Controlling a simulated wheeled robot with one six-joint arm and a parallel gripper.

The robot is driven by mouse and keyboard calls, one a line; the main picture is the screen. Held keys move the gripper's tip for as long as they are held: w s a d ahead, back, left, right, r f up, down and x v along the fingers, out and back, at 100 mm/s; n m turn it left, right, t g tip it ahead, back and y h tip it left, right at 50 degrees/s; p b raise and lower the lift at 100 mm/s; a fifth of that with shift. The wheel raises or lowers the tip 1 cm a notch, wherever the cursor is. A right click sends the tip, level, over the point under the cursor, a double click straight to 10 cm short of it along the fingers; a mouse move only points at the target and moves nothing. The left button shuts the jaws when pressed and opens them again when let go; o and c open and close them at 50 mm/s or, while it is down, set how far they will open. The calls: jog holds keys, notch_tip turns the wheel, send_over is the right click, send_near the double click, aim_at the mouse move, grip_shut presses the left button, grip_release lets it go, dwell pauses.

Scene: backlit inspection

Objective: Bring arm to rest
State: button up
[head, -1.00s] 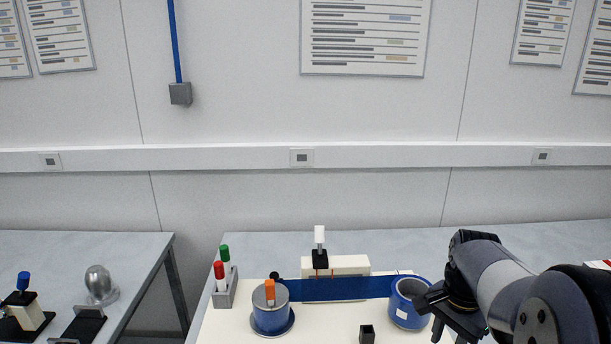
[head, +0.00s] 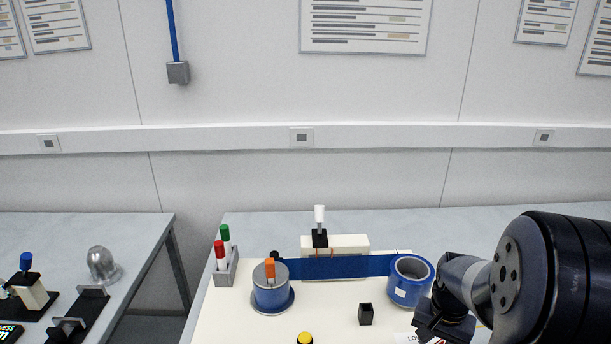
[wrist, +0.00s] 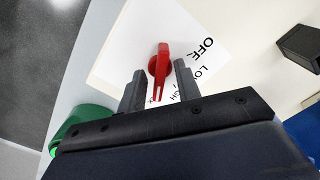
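My gripper (wrist: 160,88) shows in the wrist view with its two grey fingers apart and nothing held between them. In the picture, a red knob (wrist: 160,68) on a white label (wrist: 188,45) reading OFF and LOW lies beyond and between the fingertips; I cannot tell how far below them it is. In the head view my gripper (head: 442,326) hangs low at the right, over the front of the white board (head: 235,320), partly hidden by my arm. The knob is not visible in the head view.
A blue film roll (head: 408,282) stands just left of my arm, its blue strip (head: 340,266) running to a blue spool (head: 270,292). A small black open box (head: 366,314), a yellow button (head: 305,338) and a marker holder (head: 226,270) are also on the board. A green object (wrist: 82,120) is near my gripper.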

jog(key=n, duration=0.5)
jog(key=shift+n, duration=0.3)
dwell(0.4)
